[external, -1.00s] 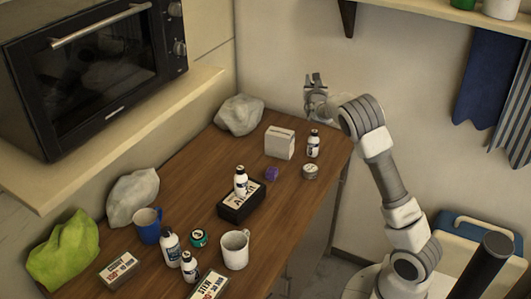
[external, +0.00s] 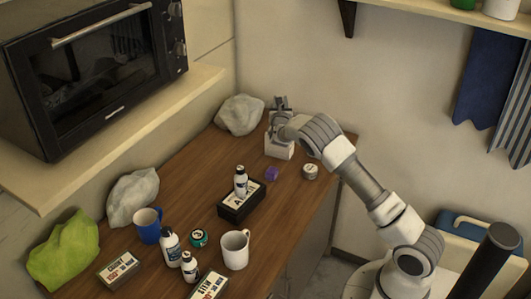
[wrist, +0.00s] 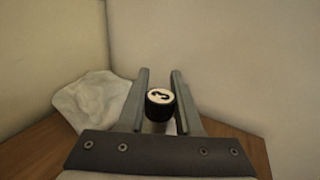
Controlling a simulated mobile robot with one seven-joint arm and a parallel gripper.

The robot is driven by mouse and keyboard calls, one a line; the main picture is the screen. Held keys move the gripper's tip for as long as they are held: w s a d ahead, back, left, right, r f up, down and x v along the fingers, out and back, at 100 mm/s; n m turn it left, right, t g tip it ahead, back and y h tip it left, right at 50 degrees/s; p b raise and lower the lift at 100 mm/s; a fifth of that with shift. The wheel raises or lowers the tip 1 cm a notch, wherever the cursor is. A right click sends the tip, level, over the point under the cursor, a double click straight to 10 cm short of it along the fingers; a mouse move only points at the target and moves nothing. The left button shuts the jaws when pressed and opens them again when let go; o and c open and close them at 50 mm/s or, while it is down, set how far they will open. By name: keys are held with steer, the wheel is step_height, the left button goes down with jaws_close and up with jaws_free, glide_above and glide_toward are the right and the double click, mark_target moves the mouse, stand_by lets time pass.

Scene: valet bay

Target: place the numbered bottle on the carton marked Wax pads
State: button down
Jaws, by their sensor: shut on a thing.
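My gripper (external: 281,104) is at the back of the counter, beside the white box. In the wrist view its two fingers (wrist: 160,103) are shut on a bottle, whose round cap (wrist: 160,97) shows a black 3 on white. The bottle's body is hidden below the cap, and my arm hides it in the external view. Three dark cartons with white labels are in view: one in the middle (external: 229,211) with a white bottle (external: 241,181) on it, one at left (external: 118,270) and one at the front (external: 207,287). I cannot read which is marked Wax pads.
Two white bottles (external: 170,246) (external: 189,267), a blue mug (external: 147,226), a white mug (external: 235,250) and a green-lidded jar (external: 198,238) crowd the front. A purple block (external: 272,174), a round tin (external: 310,172) and the white box (external: 278,148) are farther back. Bags line the wall.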

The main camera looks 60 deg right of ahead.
steer(key=shift+f, duration=0.5)
steer(key=shift+f, duration=0.2)
steer(key=c, duration=0.6)
jaws_free()
